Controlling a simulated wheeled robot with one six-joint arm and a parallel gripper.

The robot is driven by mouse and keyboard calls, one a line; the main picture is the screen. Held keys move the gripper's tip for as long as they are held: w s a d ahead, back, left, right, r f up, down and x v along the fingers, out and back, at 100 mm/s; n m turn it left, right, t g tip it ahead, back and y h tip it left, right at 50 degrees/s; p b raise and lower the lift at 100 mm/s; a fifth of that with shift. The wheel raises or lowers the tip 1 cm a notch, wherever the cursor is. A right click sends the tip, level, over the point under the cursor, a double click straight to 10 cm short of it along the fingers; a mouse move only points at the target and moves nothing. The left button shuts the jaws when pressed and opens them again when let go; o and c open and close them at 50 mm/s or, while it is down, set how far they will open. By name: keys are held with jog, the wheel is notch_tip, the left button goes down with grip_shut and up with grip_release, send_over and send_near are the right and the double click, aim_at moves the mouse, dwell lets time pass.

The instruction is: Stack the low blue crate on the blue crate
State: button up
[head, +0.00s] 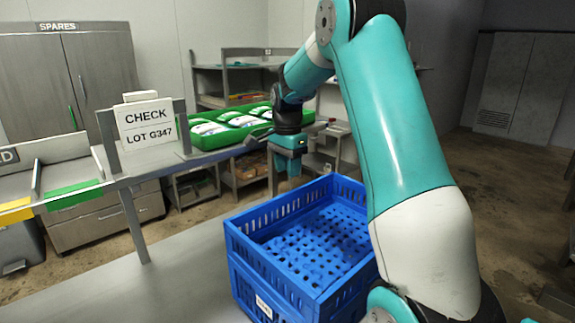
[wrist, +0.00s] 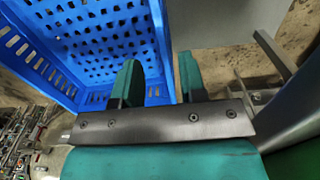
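Two blue crates stand one on the other at the table's right part. The upper, low blue crate (head: 262,217) is empty, with a slotted rim and a perforated floor. The lower blue crate (head: 243,288) shows below a seam and bears a white label; most of it is hidden or out of frame. My gripper (head: 291,180) points down by the upper crate's far left wall. In the wrist view my gripper (wrist: 160,82) has its fingers apart, one over the crate's inside and one outside its wall (wrist: 160,45). I cannot tell whether they touch the wall.
The grey table (head: 185,270) is clear left of the crates. Behind it a raised shelf (head: 225,150) carries a green crate (head: 205,141) with several white packs and a "CHECK LOT G347" sign (head: 147,124). My arm hides the area to the right.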

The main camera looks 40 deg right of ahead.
jog(key=s+a+r+n+y, duration=0.1)
jog(key=s+a+r+n, duration=0.2)
jog(key=a, duration=0.5)
jog(key=s+a+n+t, duration=0.1)
jog(key=s+a+n, duration=0.1)
jog(key=a+n, duration=0.5)
jog(key=s+a+r+n+y, duration=0.1)
jog(key=s+a+r+n, duration=0.15)
jog(key=a, duration=0.65)
jog(key=s+a+f+n+y, duration=0.1)
jog(key=s+a+n, duration=0.5)
jog(key=s, duration=0.3)
jog(key=s+a+n+g+y, duration=0.1)
jog(key=s+a+n, duration=0.5)
jog(key=s, duration=0.3)
jog(key=shift+s+a+f+n, duration=0.2)
jog(key=shift+f+n, duration=0.2)
jog(key=shift+n, duration=0.25)
notch_tip(320, 180, down, 3)
jog(key=b, duration=0.3)
